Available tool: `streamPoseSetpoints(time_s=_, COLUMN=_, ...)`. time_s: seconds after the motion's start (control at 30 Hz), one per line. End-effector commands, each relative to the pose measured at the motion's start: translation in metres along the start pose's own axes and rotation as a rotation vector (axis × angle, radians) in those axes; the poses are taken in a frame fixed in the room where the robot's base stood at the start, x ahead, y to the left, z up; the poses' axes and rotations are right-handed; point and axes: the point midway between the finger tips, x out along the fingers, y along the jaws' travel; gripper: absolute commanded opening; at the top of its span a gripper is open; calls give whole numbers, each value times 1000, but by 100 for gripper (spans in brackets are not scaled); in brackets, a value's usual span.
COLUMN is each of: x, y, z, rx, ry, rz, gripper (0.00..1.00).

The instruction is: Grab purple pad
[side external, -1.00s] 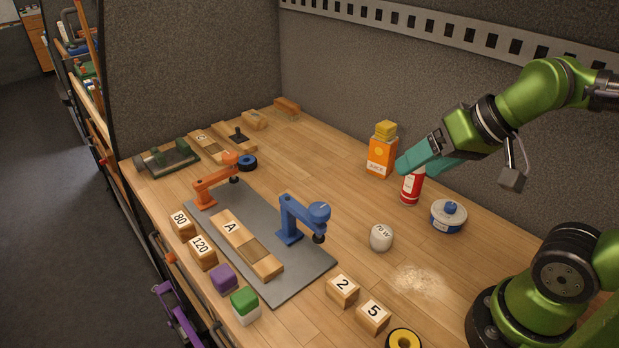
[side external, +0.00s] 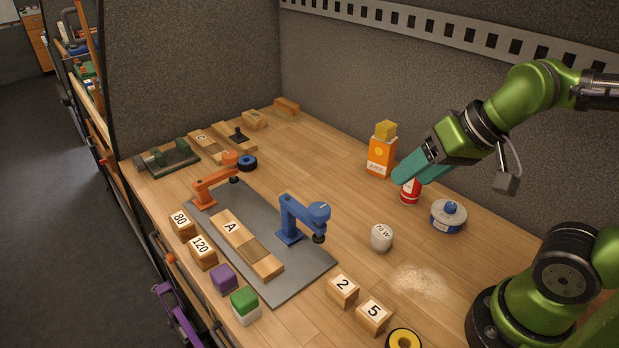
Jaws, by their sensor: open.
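The purple pad (side external: 223,277) is a small block with a purple top. It sits near the front left edge of the wooden bench, between the block marked 120 (side external: 203,252) and the green-topped block (side external: 245,304). My gripper (side external: 412,174) has teal fingers and is open. It hangs above the back right of the bench, in front of the red can (side external: 410,190) and to the right of the juice box, far from the purple pad. Nothing shows between the fingers.
A grey mat (side external: 293,283) bears an orange clamp (side external: 216,184), a blue clamp (side external: 300,217) and the wooden piece marked A (side external: 232,228). Blocks marked 2 (side external: 342,290) and 5 (side external: 373,316), a white 70 W item (side external: 381,237) and a blue tin (side external: 448,215) stand to the right.

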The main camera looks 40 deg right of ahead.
Motion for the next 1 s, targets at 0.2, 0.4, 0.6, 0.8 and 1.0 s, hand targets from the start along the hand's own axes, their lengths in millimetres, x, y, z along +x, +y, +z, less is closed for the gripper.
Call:
streamPoseSetpoints(time_s=0.2, x=33, y=-43, z=-21, rx=-103, ry=-162, rz=6, gripper=55)
streamPoseSetpoints(time_s=0.4, x=72, y=-96, z=-43, rx=-192, ry=-298, rz=36, gripper=55)
streamPoseSetpoints(time_s=0.6, x=122, y=-153, z=-50, rx=-273, ry=-414, rz=94, gripper=55)
streamPoseSetpoints(time_s=0.8, x=178, y=-210, z=-40, rx=-344, ry=-500, rz=174, gripper=55)
streamPoseSetpoints(time_s=1.0, x=219, y=-254, z=-26, rx=-372, ry=-534, rz=255, gripper=55)
